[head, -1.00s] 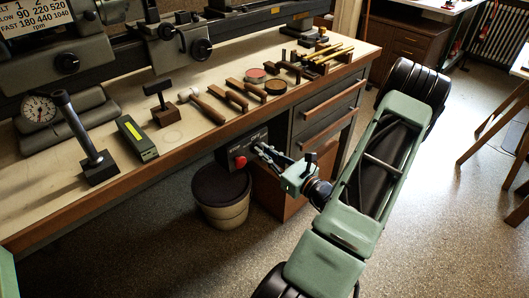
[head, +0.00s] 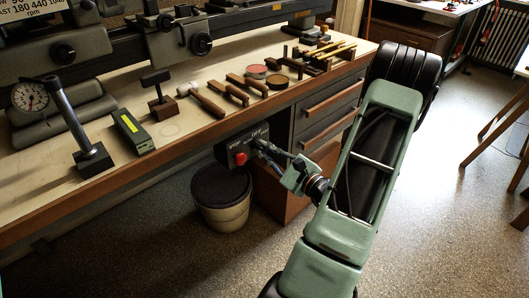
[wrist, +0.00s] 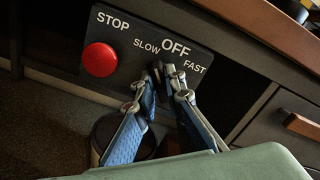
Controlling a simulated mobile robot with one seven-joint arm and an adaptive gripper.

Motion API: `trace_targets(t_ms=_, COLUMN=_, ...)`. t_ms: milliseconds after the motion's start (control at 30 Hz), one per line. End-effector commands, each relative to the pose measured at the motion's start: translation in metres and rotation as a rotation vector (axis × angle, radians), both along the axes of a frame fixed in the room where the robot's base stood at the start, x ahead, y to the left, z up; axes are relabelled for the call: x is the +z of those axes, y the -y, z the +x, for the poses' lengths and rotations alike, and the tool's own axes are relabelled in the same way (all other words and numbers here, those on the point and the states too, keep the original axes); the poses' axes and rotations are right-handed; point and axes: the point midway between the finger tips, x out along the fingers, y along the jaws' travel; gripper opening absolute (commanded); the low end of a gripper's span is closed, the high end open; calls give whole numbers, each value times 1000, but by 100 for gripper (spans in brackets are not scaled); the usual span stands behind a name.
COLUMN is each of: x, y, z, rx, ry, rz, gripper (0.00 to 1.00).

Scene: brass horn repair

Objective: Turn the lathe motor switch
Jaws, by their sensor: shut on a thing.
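The lathe control panel (wrist: 133,62) is a black plate under the bench edge, marked STOP, SLOW, OFF and FAST. It also shows in the head view (head: 236,146). The lathe motor switch (wrist: 158,72) is a small dark part just below OFF, mostly hidden by my fingertips. My gripper (wrist: 165,78) is shut on it, with its blue-grey fingers reaching up from below in the wrist view. In the head view my gripper (head: 259,146) is at the panel's right side. Which mark the switch points to cannot be told.
A red stop button (wrist: 99,60) sits left of my fingers on the panel. A round bin (head: 221,197) stands on the floor below. Drawers (head: 328,112) are to the right. Several tools lie on the bench (head: 60,213) above.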

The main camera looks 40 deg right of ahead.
Motion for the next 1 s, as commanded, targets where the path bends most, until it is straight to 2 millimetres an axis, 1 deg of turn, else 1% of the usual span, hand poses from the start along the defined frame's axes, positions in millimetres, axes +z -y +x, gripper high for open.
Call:
trace_targets(t_ms=33, x=-2, y=0, z=-1, rx=-2, ry=-3, rz=-10, gripper=0)
trace_targets(t_ms=533, x=-2, y=1, z=-1, rx=-3, ry=-3, rz=-30, gripper=0)
trace_targets(t_ms=567, x=-2, y=1, z=-1, rx=-3, ry=-3, rz=-30, gripper=11)
trace_targets(t_ms=700, x=-1, y=0, z=-1, rx=-2, ry=-1, rz=-29, gripper=26)
trace_targets(t_ms=1000, x=-1, y=0, z=-1, rx=-2, ry=0, rz=-30, gripper=28)
